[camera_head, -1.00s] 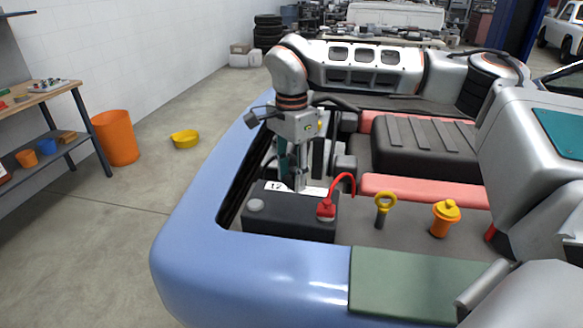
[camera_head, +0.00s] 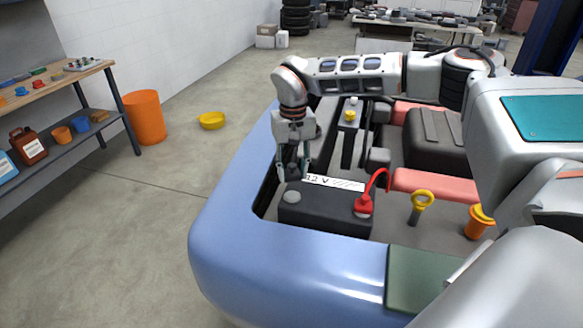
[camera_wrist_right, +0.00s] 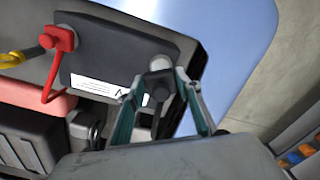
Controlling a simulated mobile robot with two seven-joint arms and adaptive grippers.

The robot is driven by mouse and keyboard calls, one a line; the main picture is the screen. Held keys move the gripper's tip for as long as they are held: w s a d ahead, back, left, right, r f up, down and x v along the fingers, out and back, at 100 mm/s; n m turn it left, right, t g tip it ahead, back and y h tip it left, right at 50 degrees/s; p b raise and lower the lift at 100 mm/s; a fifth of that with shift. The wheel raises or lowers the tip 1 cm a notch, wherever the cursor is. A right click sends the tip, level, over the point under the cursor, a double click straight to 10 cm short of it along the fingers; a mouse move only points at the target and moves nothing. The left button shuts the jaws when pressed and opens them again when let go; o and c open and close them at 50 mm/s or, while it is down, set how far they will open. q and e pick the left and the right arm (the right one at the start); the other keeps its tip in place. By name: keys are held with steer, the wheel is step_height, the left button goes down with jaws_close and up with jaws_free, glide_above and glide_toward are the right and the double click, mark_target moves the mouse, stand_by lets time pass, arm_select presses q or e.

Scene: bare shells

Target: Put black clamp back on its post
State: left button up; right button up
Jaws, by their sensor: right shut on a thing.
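The black battery (camera_head: 325,222), with a white "12 V" label, sits in the blue-rimmed bay; it also fills the upper left of the wrist view (camera_wrist_right: 90,48). Its bare grey post (camera_head: 292,196) is at its left end, also seen in the wrist view (camera_wrist_right: 160,62). My right gripper (camera_head: 294,176) points down just behind that post. In the wrist view its teal fingers (camera_wrist_right: 160,80) are shut on the black clamp (camera_wrist_right: 158,88), close beside the post. Whether clamp and post touch is unclear. The clamp is mostly hidden in the head view. My left gripper is out of view.
A red clamp (camera_head: 364,205) with a red cable sits on the battery's right end. A yellow-ringed dipstick (camera_head: 416,207) and an orange-and-yellow cap (camera_head: 480,222) stand further right. The blue body edge (camera_head: 235,235) borders the bay.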

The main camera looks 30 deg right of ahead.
steer(key=shift+f, duration=0.85)
steer(key=shift+f+b, duration=0.4)
steer(key=shift+b, duration=0.25)
steer(key=shift+f+b, duration=0.35)
steer(key=shift+b, duration=0.1)
steer(key=shift+f+b, duration=0.35)
steer(key=shift+b, duration=0.15)
steer(key=shift+f, duration=0.95)
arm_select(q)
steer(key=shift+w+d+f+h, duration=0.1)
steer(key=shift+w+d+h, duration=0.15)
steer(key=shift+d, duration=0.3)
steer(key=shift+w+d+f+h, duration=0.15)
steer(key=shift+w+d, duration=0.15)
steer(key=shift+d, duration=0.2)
arm_select(e)
steer(key=shift+f, duration=0.1)
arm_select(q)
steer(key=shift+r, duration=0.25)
